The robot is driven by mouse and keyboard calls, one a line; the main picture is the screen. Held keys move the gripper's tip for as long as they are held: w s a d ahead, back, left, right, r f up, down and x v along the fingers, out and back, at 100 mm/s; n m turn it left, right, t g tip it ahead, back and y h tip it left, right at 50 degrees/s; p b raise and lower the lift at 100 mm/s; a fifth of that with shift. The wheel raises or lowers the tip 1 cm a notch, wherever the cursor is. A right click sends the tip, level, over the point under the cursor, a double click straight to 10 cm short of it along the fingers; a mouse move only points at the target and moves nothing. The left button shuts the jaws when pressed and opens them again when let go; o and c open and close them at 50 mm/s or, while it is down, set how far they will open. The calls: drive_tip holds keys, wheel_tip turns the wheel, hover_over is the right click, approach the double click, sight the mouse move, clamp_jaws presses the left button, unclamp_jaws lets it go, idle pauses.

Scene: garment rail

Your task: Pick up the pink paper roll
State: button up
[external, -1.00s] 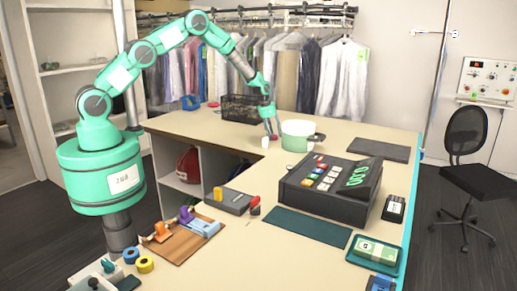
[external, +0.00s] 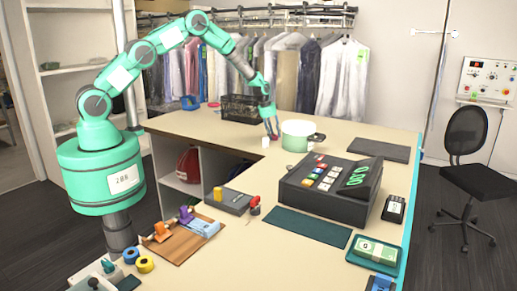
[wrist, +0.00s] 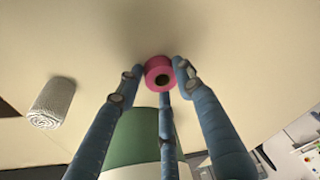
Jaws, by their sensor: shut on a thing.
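The pink paper roll (wrist: 158,67) shows in the wrist view, with a dark hole in its end. My gripper (wrist: 159,75) has its blue fingers closed around the roll, one on each side and one below it in the picture. In the external view my gripper (external: 272,134) is low at the table's far part, left of a green and white pot. The roll is mostly hidden by the fingers there. I cannot tell whether it touches the table.
A white roll (wrist: 52,103) lies left of the fingers; it is also in the external view (external: 265,143). The pot (external: 296,136) stands close on the right. A black wire basket (external: 238,109) is behind. A black register (external: 328,188) stands nearer the front.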

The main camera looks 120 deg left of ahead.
sight(276, 135)
drive_tip(key=shift+r, duration=0.1)
drive_tip(key=shift+r, duration=0.7)
wheel_tip(276, 135, up, 2)
drive_tip(key=shift+r, duration=0.1)
drive_tip(key=s+d, duration=0.2)
drive_tip(key=d, duration=0.2)
drive_tip(key=s+d+b, duration=0.1)
drive_tip(key=s+d, duration=0.1)
drive_tip(key=d, duration=0.3)
drive_tip(key=s+d+r, duration=0.1)
drive_tip(key=s+d, duration=0.2)
drive_tip(key=d, duration=0.2)
drive_tip(key=shift+d+r, duration=0.1)
drive_tip(key=shift+d, duration=0.1)
